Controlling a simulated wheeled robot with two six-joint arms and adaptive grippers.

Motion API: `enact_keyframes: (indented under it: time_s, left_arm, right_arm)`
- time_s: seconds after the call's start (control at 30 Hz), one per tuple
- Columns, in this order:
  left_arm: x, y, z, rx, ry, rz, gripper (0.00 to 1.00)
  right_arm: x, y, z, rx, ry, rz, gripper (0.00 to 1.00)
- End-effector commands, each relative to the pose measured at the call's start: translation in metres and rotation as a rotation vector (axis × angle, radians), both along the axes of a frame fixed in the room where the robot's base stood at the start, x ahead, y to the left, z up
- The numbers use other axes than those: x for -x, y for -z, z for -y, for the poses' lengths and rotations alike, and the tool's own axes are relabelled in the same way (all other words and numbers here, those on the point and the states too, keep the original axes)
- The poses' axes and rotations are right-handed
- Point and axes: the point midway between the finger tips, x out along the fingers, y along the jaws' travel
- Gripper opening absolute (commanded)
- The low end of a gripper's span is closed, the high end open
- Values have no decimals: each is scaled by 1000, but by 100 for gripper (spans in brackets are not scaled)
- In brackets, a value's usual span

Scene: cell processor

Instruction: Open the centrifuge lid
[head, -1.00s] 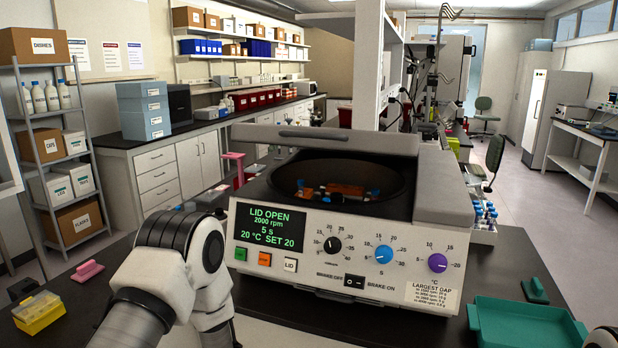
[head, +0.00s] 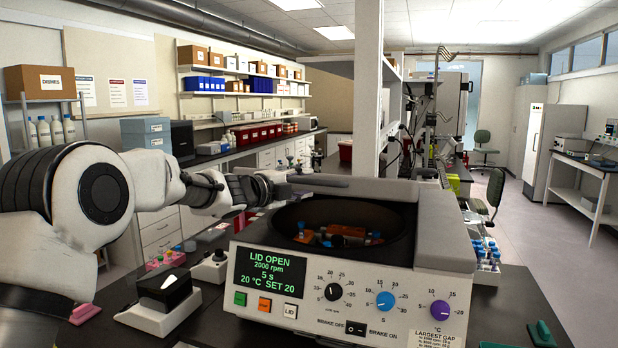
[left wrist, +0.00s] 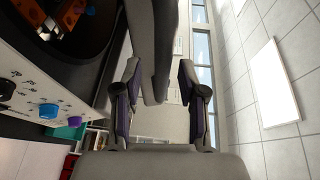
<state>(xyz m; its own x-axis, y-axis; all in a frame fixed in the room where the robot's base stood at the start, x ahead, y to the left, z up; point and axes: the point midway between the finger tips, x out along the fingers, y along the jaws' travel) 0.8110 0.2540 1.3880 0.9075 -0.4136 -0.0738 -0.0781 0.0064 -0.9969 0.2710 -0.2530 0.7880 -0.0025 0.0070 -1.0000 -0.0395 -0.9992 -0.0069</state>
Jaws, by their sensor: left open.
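The centrifuge (head: 270,312) stands on the dark bench with its display reading LID OPEN. Its round bowl is uncovered, with orange and blue-capped pieces inside. The grey lid (head: 390,187) is at the back of the bowl, seen nearly edge-on, with a dark handle bar (head: 325,182). My left gripper (head: 290,181) is at the left end of that lid. In the left wrist view my left gripper (left wrist: 160,75) has its fingers spread, with a grey lid part (left wrist: 153,50) reaching between them. I cannot tell whether either finger touches it. My right gripper is out of view.
A small black-topped device (head: 165,292) stands left of the centrifuge, beneath my left arm. A pink tube rack (head: 165,262) lies behind it. Blue-capped tubes (head: 487,252) stand close to the centrifuge's right side. A green piece (head: 545,335) lies at the front right.

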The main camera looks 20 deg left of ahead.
Motion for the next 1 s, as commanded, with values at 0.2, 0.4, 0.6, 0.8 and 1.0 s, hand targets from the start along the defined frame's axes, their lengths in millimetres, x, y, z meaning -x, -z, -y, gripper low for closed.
enact_keyframes:
  time_s: [0.2, 0.4, 0.6, 0.8, 1.0]
  left_arm:
    - [-21, 0, 9, 1, 0, 0, 41]
    - [-21, 2, 9, 2, 0, -1, 41]
    - [-21, 2, 9, 2, 0, -1, 0]
    - [-20, -1, 11, 2, 1, -1, 0]
    - [-18, -25, 23, 1, 3, 1, 0]
  right_arm:
    - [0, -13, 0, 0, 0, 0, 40]
    - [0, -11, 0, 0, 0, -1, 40]
    - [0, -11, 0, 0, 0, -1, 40]
    - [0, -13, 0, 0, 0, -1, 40]
    - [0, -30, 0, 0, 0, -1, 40]
